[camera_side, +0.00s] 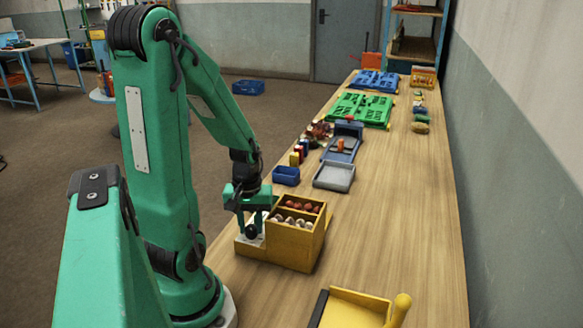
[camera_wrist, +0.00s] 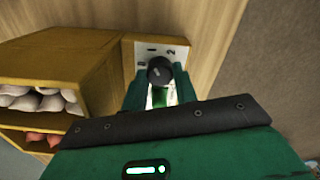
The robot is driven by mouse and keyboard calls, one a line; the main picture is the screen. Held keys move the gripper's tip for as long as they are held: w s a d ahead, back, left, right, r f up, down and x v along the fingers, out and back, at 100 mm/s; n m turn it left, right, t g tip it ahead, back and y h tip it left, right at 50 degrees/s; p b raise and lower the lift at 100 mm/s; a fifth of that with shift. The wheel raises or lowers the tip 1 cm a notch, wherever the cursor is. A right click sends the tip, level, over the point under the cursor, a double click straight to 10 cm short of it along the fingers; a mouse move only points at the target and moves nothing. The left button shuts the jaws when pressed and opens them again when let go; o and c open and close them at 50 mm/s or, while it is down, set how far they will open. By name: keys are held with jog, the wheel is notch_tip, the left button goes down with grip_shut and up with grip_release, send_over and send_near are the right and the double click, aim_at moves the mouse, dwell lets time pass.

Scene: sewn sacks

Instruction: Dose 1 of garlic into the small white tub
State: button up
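A yellow box (camera_side: 294,249) stands on the bench, with pale garlic bulbs (camera_side: 292,218) in its near compartment and reddish round items in the far one. The garlic bulbs also show in the wrist view (camera_wrist: 35,99). Beside the box is a white plate (camera_wrist: 173,50) with dark marks, a "2" among them, and a black knob (camera_wrist: 160,70). My gripper (camera_side: 250,228) points down at this knob, its fingers on either side of it. I cannot tell whether they press on the knob. I cannot make out a small white tub.
A grey tray (camera_side: 335,176) and a blue bin (camera_side: 286,176) stand behind the box. Green (camera_side: 360,110) and blue (camera_side: 375,81) racks lie further back. A yellow tray with a handle (camera_side: 357,308) is at the front. The bench's right side is mostly clear.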

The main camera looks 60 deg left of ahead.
aim_at(251, 227)
jog(key=shift+m, duration=0.4)
jog(key=m, duration=1.1)
dwell(0.5)
jog(key=o, duration=1)
jog(key=shift+c, duration=0.2)
jog(key=shift+r, duration=0.1)
jog(key=shift+r, duration=3.85)
